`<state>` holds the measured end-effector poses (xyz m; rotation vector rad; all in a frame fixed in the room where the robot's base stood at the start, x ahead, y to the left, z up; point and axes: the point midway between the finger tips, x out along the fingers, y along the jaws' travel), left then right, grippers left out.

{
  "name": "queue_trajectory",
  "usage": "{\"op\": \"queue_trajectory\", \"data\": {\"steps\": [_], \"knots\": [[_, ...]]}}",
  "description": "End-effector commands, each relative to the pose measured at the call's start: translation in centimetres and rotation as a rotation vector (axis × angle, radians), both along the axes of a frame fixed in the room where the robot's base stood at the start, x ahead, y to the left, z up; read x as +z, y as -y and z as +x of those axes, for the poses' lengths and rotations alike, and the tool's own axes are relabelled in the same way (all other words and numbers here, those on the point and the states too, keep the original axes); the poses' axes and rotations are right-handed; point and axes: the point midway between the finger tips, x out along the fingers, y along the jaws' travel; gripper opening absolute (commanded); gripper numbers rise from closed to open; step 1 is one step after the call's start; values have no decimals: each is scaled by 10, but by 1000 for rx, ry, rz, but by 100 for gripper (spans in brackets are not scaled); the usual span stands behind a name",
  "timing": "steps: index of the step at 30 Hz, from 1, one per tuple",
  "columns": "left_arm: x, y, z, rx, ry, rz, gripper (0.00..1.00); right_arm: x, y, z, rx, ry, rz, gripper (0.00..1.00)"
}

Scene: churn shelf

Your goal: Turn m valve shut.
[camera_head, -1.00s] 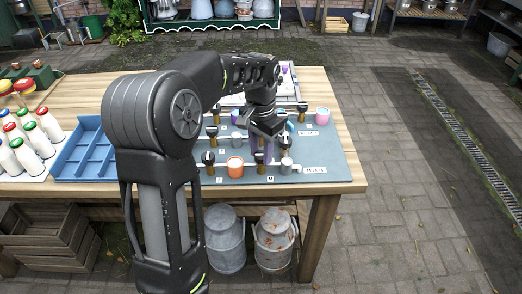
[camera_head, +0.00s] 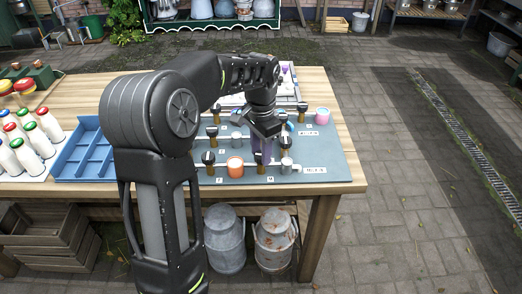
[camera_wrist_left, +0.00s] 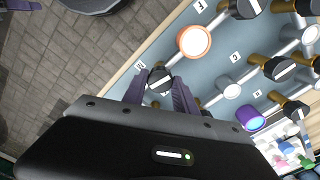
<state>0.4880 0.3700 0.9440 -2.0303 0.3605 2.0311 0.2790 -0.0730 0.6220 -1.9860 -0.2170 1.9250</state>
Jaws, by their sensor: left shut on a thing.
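The M valve (camera_wrist_left: 160,77) has a black handle with a white stripe, beside the M label on the grey board. In the wrist view it sits between the purple fingers of my left gripper (camera_wrist_left: 160,92), and the stripe slants up to the right. In the head view its brass stem (camera_head: 261,168) shows below my left gripper (camera_head: 262,155), which points down from above and hides the handle. The left gripper is shut on this handle. My right gripper is in neither view.
An orange cup (camera_head: 235,166) stands left of the M valve and a metal fitting (camera_head: 286,165) right of it. Several similar valves stand close behind on the board (camera_head: 335,155). A blue crate (camera_head: 85,160) and several milk bottles (camera_head: 30,157) are at the left.

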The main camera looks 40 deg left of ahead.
Motion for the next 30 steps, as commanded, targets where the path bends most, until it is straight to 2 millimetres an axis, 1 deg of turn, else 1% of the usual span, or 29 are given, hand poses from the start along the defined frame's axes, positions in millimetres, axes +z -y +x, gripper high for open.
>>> {"op": "queue_trajectory", "data": {"steps": [30], "knots": [[2,-1,1,-946,3,2,0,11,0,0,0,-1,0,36]]}}
